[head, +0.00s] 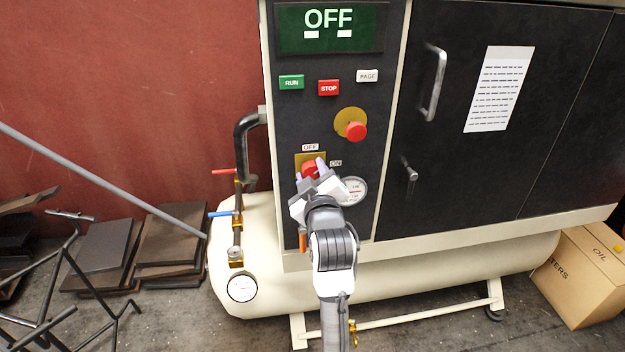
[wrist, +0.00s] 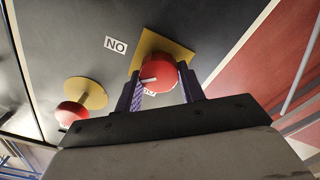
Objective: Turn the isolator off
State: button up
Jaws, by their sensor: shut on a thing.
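The isolator knob (head: 309,168) is red and sits on a yellow plate (head: 299,158) low on the dark control panel, with an OFF label (head: 310,147) above and an ON label (head: 336,163) to its right. My gripper (head: 313,173) is at the knob and hides part of it. In the wrist view, its purple fingers lie on both sides of the red knob (wrist: 158,67), shut on it. A white mark on the knob points to the left in that view; its exact setting is hard to tell. The ON label (wrist: 115,45) shows upside down there.
A screen (head: 330,28) above reads OFF. RUN (head: 291,82) and STOP (head: 328,88) buttons and a red mushroom button (head: 356,131) are above the knob. A gauge (head: 352,190) sits close at my gripper's right. A pipe (head: 243,145) stands at the panel's left.

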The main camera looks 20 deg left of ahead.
jog(key=n+b, duration=0.3)
jog(key=n, duration=0.2)
jog(key=shift+f+n, duration=0.15)
jog(key=shift+n, duration=0.15)
jog(key=shift+n+b, duration=1.4)
jog(key=shift+n, duration=0.8)
jog(key=o, duration=1)
jog(key=shift+a, duration=0.1)
